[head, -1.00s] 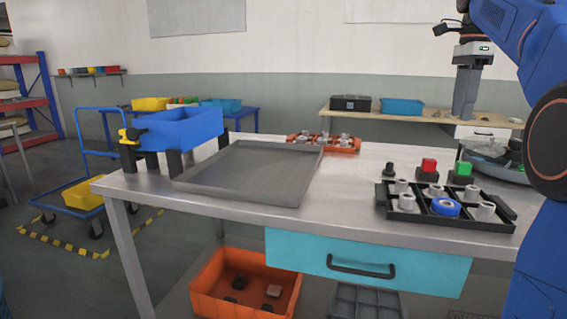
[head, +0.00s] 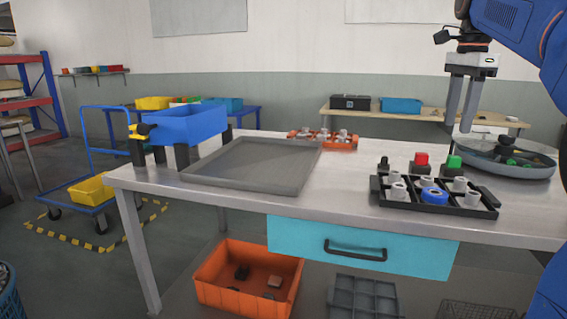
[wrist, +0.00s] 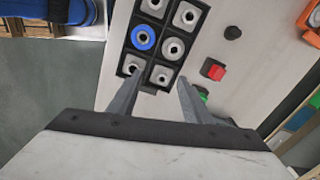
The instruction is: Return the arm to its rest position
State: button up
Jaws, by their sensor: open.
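My gripper (head: 462,128) is open and empty in the head view. The black divided tray (wrist: 118,68) lies beyond the fingertips there, with several grey fittings and a blue ring (wrist: 143,38). In the head view the tray (head: 462,210) stands at the table's right front.
A blue tank (head: 185,127) stands at the table's left end beside a flat grey tray (head: 215,178). An orange tray (head: 325,142) is at the back. Red (head: 421,159) and green (head: 454,163) buttons stand behind the black tray. The round bowl (head: 515,172) holds dark parts.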

jog(key=s+a+f+n+t, duration=0.1)
jog(key=s+a+f+n, duration=0.3)
jog(key=s+f, duration=0.5)
jog(key=s+a+f+n+t, duration=0.1)
jog(key=s+a+f+n, duration=0.3)
jog(key=s+f+n, duration=0.4)
jog(key=s+a+f+n+t, duration=0.2)
jog(key=s+a+f+n, duration=0.3)
jog(key=s+f, duration=0.5)
notch_tip(320, 180, down, 9)
jog(key=shift+s+r+n, duration=0.1)
jog(key=shift+s+n, duration=0.1)
jog(key=shift+n, duration=0.6)
